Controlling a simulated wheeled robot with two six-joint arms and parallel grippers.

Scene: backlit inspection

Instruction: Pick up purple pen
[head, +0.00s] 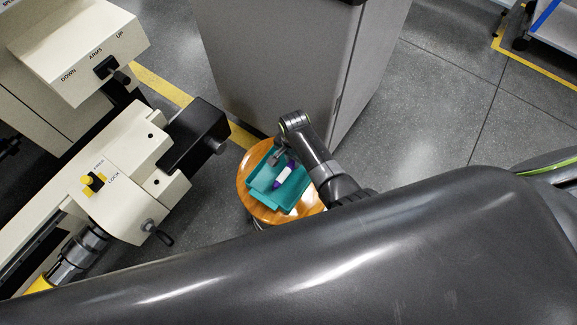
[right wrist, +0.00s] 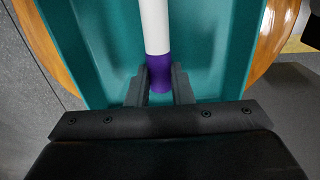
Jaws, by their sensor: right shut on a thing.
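The purple pen (head: 284,175) has a white body with purple ends and shows over the teal tray (head: 297,194) in the head view. In the right wrist view the pen (right wrist: 158,68) runs up from between my fingers, its purple end between them and its white part beyond. My right gripper (right wrist: 160,87) is shut on that purple end. In the head view my right gripper (head: 278,155) is at the tray's upper edge, small and partly hidden by its arm. I cannot tell whether the pen touches the tray floor. My left gripper is not in view.
The tray stands on a round wooden stool (head: 250,197). A grey cabinet (head: 270,60) stands just behind it. A cream machine (head: 110,175) with a black block and levers is close on the left. Open floor (head: 440,110) lies to the right.

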